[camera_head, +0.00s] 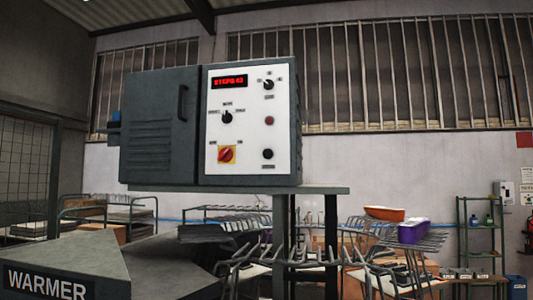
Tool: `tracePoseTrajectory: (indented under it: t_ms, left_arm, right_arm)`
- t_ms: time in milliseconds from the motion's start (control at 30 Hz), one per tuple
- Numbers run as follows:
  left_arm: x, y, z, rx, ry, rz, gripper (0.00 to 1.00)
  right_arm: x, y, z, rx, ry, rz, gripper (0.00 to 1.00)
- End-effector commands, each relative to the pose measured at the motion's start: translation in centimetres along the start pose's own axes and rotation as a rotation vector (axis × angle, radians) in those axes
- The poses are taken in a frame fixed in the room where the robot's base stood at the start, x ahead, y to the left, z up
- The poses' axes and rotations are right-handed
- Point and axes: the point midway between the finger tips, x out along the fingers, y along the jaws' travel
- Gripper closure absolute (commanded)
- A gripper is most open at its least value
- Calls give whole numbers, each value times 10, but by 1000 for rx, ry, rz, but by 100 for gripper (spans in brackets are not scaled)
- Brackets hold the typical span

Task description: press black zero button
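A dark grey machine stands in the middle of the head view, with a white control panel (252,128) on its right part. A round black button (268,154) sits low on the right of the panel. The small label under it is too small to read. The panel also has a red digital display (229,82), two black rotary knobs (226,117) and a red switch on a yellow plate (226,154). Neither of my grippers shows in this view, and nothing covers the black button.
The machine's closed door (160,130) with a black handle is left of the panel. A shelf edge (310,189) juts out beneath. A grey unit marked WARMER (60,265) is at lower left. Metal pronged racks hold an orange item (384,213) and a purple item (412,232) at lower right.

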Motion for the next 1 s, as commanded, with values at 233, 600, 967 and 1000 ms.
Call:
tracePoseTrajectory:
  t_ms: [233,600,967,1000]
  left_arm:
    - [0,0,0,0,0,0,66]
    - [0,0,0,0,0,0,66]
    - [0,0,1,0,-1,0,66]
    - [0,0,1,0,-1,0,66]
  right_arm:
    - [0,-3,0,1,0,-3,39]
    - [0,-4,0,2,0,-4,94]
    - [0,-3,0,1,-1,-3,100]
    - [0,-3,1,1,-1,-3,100]
